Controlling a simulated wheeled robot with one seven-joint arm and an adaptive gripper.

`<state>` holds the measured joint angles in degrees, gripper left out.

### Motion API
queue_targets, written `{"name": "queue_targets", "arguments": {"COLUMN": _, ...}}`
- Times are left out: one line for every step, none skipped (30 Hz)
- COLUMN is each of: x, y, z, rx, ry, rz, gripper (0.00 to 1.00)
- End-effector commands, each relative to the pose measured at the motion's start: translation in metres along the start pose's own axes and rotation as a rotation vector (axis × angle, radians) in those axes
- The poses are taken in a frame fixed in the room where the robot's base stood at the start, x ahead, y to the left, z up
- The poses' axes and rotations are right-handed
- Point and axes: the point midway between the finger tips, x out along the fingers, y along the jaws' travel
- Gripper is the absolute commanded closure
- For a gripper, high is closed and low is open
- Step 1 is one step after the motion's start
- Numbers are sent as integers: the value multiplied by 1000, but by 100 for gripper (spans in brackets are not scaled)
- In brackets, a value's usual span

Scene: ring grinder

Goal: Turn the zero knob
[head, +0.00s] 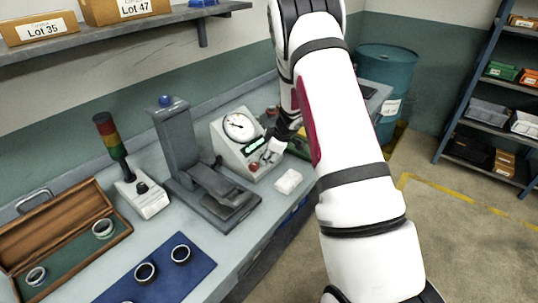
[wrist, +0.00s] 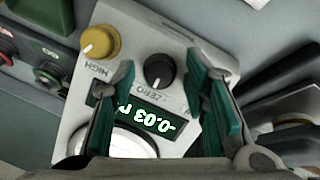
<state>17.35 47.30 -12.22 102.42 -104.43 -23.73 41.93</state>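The black zero knob (wrist: 159,72) sits on the sloped face of the grey gauge box (wrist: 190,62), beside the printed word ZERO. The box also shows in the head view (head: 229,153), with its round dial (head: 239,127). Its green display (wrist: 150,117) reads about -0.03, upside down in the wrist view. My gripper (wrist: 160,62) is open, with one teal finger on each side of the zero knob in the picture. A gap shows between the knob and each finger; I cannot tell how far above the face the fingertips are. In the head view, my gripper hides part of the box front.
A yellow HIGH knob (wrist: 101,42) sits left of the zero knob. Red and green buttons (wrist: 48,74) lie beyond the box at left. In the head view, a grey press stand (head: 178,140) stands left of the box and a small white block (head: 288,181) lies right.

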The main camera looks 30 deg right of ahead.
Motion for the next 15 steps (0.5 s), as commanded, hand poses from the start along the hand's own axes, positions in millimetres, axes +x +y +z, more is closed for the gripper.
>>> {"name": "queue_targets", "arguments": {"x": 0, "y": 0, "z": 0, "rx": 0, "ry": 0, "rz": 0, "gripper": 75}}
{"name": "queue_targets", "arguments": {"x": 0, "y": 0, "z": 0, "rx": 0, "ry": 0, "rz": 0, "gripper": 82}}
{"name": "queue_targets", "arguments": {"x": 0, "y": 0, "z": 0, "rx": 0, "ry": 0, "rz": 0, "gripper": 91}}
{"name": "queue_targets", "arguments": {"x": 0, "y": 0, "z": 0, "rx": 0, "ry": 0, "rz": 0, "gripper": 98}}
{"name": "queue_targets", "arguments": {"x": 0, "y": 0, "z": 0, "rx": 0, "ry": 0, "rz": 0, "gripper": 100}}
{"name": "queue_targets", "arguments": {"x": 0, "y": 0, "z": 0, "rx": 0, "ry": 0, "rz": 0, "gripper": 100}}
{"name": "queue_targets", "arguments": {"x": 0, "y": 0, "z": 0, "rx": 0, "ry": 0, "rz": 0, "gripper": 100}}
{"name": "queue_targets", "arguments": {"x": 0, "y": 0, "z": 0, "rx": 0, "ry": 0, "rz": 0, "gripper": 100}}
{"name": "queue_targets", "arguments": {"x": 0, "y": 0, "z": 0, "rx": -1, "ry": 0, "rz": 0, "gripper": 100}}
{"name": "queue_targets", "arguments": {"x": 0, "y": 0, "z": 0, "rx": -2, "ry": 0, "rz": 0, "gripper": 100}}
{"name": "queue_targets", "arguments": {"x": 0, "y": 0, "z": 0, "rx": -4, "ry": 0, "rz": 1, "gripper": 100}}
{"name": "queue_targets", "arguments": {"x": 0, "y": 0, "z": 0, "rx": -9, "ry": 0, "rz": 2, "gripper": 100}}
{"name": "queue_targets", "arguments": {"x": 0, "y": 0, "z": 0, "rx": -14, "ry": 0, "rz": 3, "gripper": 100}}
{"name": "queue_targets", "arguments": {"x": -1, "y": 0, "z": 0, "rx": -20, "ry": 0, "rz": 5, "gripper": 100}}
{"name": "queue_targets", "arguments": {"x": -1, "y": 0, "z": 0, "rx": -30, "ry": 0, "rz": 7, "gripper": 100}}
